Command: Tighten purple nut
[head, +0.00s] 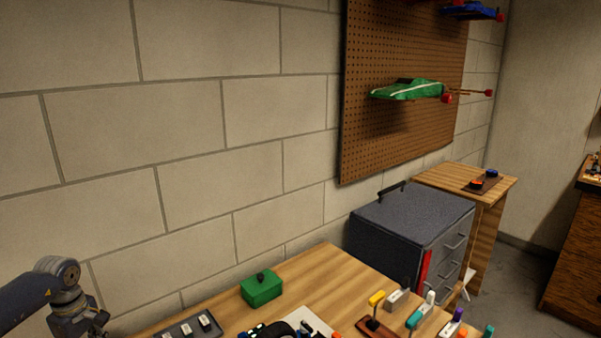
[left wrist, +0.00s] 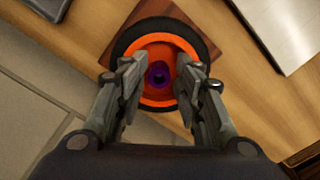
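In the left wrist view, a purple nut (left wrist: 158,77) sits at the centre of an orange wheel (left wrist: 150,50) with a black tyre. The wheel lies on a dark reddish-brown wooden board (left wrist: 190,14). My left gripper (left wrist: 158,72) is open, with one finger on each side of the nut and a gap to it on both sides. I cannot tell how far the fingertips are above the wheel. In the head view only part of my left arm shows at the lower left. My right gripper is not in view.
The wooden workbench (head: 315,266) holds a green box (head: 262,288), a tray with small pieces (head: 181,331) and several coloured-handled tools at the front right. A dark drawer cabinet (head: 408,215) stands beyond. A pegboard (head: 400,50) with a green car body (head: 408,91) hangs on the wall.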

